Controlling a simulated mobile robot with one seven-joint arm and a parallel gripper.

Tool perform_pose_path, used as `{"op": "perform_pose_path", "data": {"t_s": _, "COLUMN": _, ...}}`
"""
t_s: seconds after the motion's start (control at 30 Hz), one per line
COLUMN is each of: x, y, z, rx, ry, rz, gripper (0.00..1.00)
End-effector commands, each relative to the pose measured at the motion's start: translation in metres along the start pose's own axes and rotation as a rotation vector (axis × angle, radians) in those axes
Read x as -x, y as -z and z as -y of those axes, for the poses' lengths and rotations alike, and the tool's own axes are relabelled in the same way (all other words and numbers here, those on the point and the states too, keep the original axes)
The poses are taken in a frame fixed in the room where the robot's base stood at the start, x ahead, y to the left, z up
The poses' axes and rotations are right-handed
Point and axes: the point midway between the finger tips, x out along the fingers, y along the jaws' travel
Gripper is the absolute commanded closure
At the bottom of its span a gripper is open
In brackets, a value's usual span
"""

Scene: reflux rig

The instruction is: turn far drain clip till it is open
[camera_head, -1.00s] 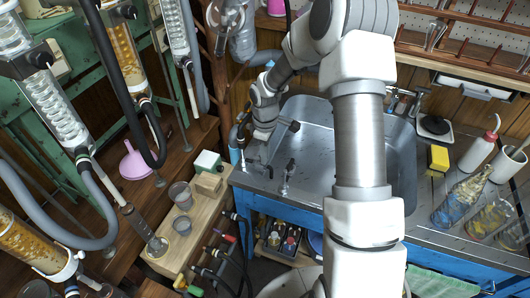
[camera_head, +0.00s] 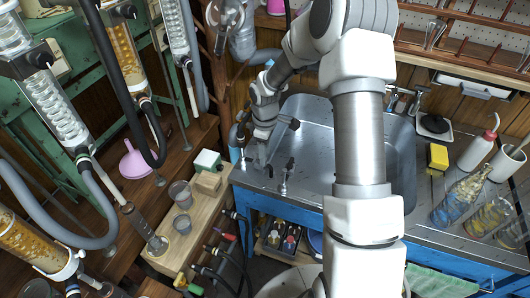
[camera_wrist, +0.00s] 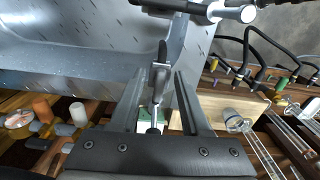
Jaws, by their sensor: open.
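My gripper (camera_head: 261,158) is open and points down at the left rim of the sink. In the wrist view its two fingers (camera_wrist: 160,92) stand on either side of a small grey clip with a pale stem and a dark knob, which looks like the far drain clip (camera_wrist: 160,76). I cannot tell whether the fingers touch it. In the head view the gripper mostly hides that clip. A second, similar clip (camera_head: 287,177) stands nearer on the rim, to the right of the gripper. A dark bar with pale ends (camera_wrist: 205,11) crosses the top of the wrist view.
The steel sink (camera_head: 310,150) lies right of the gripper. A wooden bench (camera_head: 163,232) with beakers (camera_head: 182,224) and a green-and-white block (camera_head: 207,160) is on the left. Dark hoses (camera_head: 235,235) hang below the clips.

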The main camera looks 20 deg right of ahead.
Motion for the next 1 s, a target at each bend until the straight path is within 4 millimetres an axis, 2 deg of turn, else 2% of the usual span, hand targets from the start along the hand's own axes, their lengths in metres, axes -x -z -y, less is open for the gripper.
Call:
{"op": "perform_pose_path", "data": {"t_s": 0.13, "x": 0.005, "y": 0.0, "z": 0.0, "rx": -0.001, "ry": 0.0, "rz": 0.0, "gripper": 0.54}}
{"op": "perform_pose_path", "data": {"t_s": 0.27, "x": 0.024, "y": 0.0, "z": -0.001, "rx": -0.001, "ry": -0.002, "rz": -0.001, "gripper": 0.54}}
{"op": "perform_pose_path", "data": {"t_s": 0.7, "x": 0.129, "y": 0.0, "z": -0.001, "rx": -0.002, "ry": -0.003, "rz": -0.001, "gripper": 0.54}}
{"op": "perform_pose_path", "data": {"t_s": 0.9, "x": 0.162, "y": 0.0, "z": -0.001, "rx": 0.0, "ry": -0.003, "rz": -0.001, "gripper": 0.54}}
{"op": "perform_pose_path", "data": {"t_s": 1.0, "x": 0.17, "y": 0.0, "z": 0.0, "rx": 0.0, "ry": -0.001, "rz": 0.0, "gripper": 0.54}}
